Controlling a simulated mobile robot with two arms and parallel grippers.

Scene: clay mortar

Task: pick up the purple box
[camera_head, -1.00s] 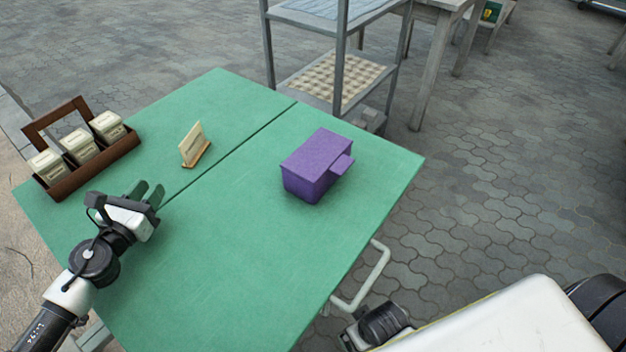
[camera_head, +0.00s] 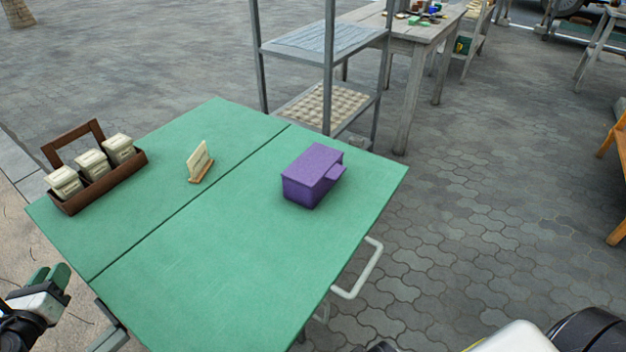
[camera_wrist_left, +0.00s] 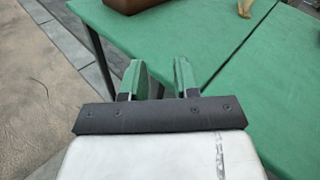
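The purple box (camera_head: 312,176) sits on the right half of the green table (camera_head: 200,262), near its back right edge. It has a small ledge on its right side. My left gripper (camera_head: 52,277) is at the lower left, off the table's left edge and far from the box. In the left wrist view its two green-padded fingers (camera_wrist_left: 160,80) stand apart with nothing between them. My right gripper does not show.
A brown wooden caddy (camera_head: 118,182) with white containers stands at the table's left. A small card stand (camera_head: 199,163) is near the middle. A grey metal shelf (camera_head: 318,45) stands behind the table. The table's front is clear.

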